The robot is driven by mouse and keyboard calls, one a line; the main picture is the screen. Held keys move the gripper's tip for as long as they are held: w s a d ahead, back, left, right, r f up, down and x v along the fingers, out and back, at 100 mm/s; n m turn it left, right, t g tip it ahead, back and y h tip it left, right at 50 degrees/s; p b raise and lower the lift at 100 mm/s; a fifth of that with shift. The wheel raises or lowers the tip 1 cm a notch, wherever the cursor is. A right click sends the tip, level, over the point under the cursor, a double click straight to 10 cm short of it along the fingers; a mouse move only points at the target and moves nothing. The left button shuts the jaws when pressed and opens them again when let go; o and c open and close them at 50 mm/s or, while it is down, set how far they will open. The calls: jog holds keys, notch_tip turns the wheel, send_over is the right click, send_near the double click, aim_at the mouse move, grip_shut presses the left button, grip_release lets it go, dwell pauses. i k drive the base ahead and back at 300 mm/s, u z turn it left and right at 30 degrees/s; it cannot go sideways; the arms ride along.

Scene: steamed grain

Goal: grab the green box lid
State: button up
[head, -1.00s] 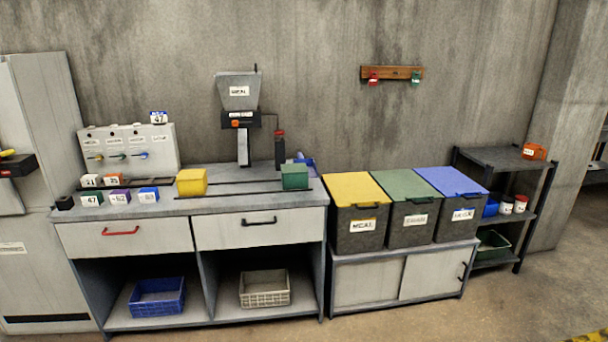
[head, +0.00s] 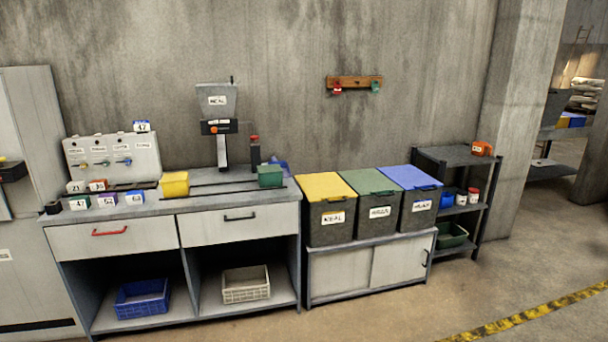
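The green box lid (head: 368,182) lies flat and closed on the middle dark grey bin (head: 377,218), which has a white label on its front. A dark handle bar shows at the lid's front edge. The bin stands between one with a yellow lid (head: 325,186) and one with a blue lid (head: 408,177). All three stand in a row on a low grey cabinet (head: 345,268) with sliding doors. My gripper is not in view.
Left of the bins is a workbench (head: 240,219) with a yellow box (head: 174,184), a green box (head: 270,176) and a meal dispenser (head: 217,102). A dark shelf rack (head: 452,154) stands right of the bins. The floor in front is clear, with yellow-black tape (head: 530,314).

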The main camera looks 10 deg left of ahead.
aim_at(271, 168)
jog(key=u, duration=0.05)
jog(key=k, duration=0.3)
jog(key=u, duration=0.15)
jog(key=i, duration=1.35)
jog(key=u, duration=0.7)
jog(key=i, duration=0.75)
jog(key=u, duration=0.7)
jog(key=i, duration=0.6)
jog(key=u, duration=0.65)
jog(key=i, duration=0.6)
jog(key=u, duration=0.35)
